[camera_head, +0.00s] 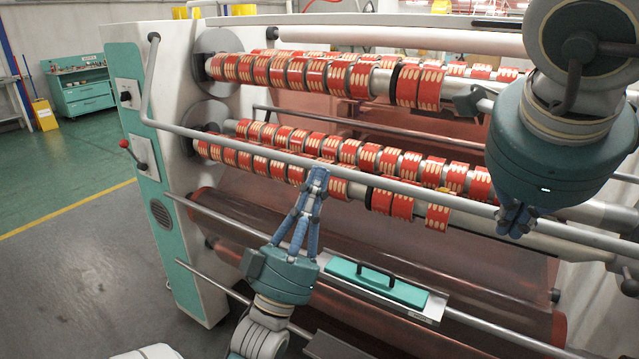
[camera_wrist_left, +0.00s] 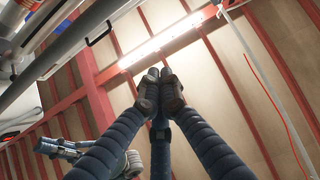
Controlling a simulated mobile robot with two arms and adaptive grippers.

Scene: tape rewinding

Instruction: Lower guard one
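A long grey guard bar (camera_head: 240,144) runs across the front of the tape machine, in front of the lower rolls, with a bent arm rising to a pivot at upper left. My left gripper (camera_head: 318,175) points up, and its fingertips overlap the bar in the head view. In the left wrist view its fingers (camera_wrist_left: 158,88) converge with the tips together, and no bar shows between them. My right gripper (camera_head: 515,218) points down at the right part of the bar. My right wrist hides much of it, so its grip is unclear.
Red tape rolls (camera_head: 270,70) sit on an upper shaft, and more rolls (camera_head: 270,165) on lower shafts behind the bar. A teal panel with a black handle (camera_head: 400,291) lies below. A red-knobbed lever (camera_head: 125,144) is at the left.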

